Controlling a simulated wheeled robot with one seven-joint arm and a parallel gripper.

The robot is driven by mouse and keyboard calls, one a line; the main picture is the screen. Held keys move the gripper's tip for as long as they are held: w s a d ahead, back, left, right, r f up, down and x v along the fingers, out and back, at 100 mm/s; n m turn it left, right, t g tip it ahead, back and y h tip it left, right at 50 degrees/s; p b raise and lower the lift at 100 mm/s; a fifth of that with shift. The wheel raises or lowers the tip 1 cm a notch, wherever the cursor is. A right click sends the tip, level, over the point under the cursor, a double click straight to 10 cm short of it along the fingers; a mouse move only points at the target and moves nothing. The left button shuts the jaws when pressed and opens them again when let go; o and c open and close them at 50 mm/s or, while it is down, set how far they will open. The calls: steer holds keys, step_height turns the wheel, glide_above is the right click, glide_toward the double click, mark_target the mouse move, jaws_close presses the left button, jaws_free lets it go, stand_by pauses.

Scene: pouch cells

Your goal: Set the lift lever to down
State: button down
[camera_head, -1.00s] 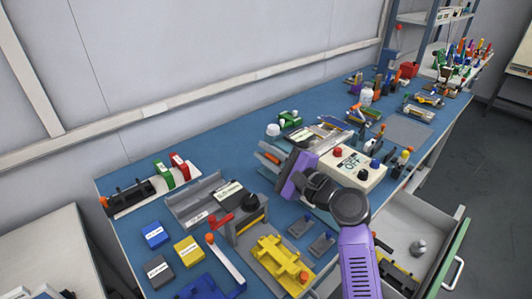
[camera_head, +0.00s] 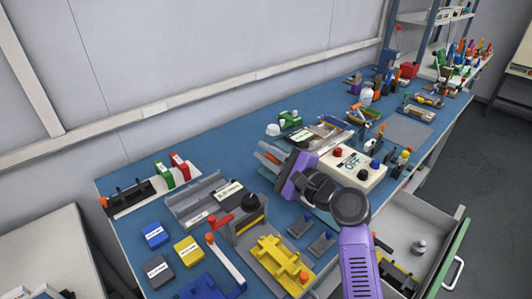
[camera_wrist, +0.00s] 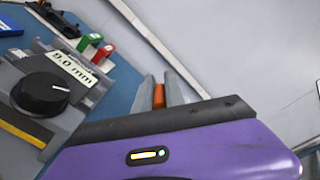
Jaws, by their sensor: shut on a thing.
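My gripper (camera_head: 266,154) is left of the white control box in the head view. Its two grey fingers are closed around a small orange cylinder, which shows between them in the wrist view (camera_wrist: 159,95). What the cylinder belongs to is hidden, and I cannot tell whether it is the lift lever's grip. No lever in view has a readable lift label. A white bar with an orange knob (camera_head: 227,262) slants over a blue base at the front. A red lever (camera_head: 221,220) sticks out beside a black knob (camera_head: 250,202), apart from my gripper.
The black knob also shows at left in the wrist view (camera_wrist: 45,93), by a 9.0 mm label (camera_wrist: 73,68). A yellow fixture (camera_head: 278,262), blue, yellow and grey boxes and a grey channel (camera_head: 190,205) crowd the bench. An open drawer (camera_head: 415,215) juts out at right.

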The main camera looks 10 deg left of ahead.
steer(key=shift+f, duration=0.15)
stand_by(0.4)
step_height(320, 180, down, 5)
steer(key=n+b, duration=0.7)
steer(key=b, duration=0.3)
steer(key=shift+f+n, duration=0.15)
steer(key=shift+n, duration=0.25)
steer(key=shift+d, duration=0.1)
steer(key=c, duration=1.4)
jaws_free()
steer(key=v, duration=0.7)
steer(key=shift+s+d, duration=0.25)
steer(key=shift+d, duration=0.05)
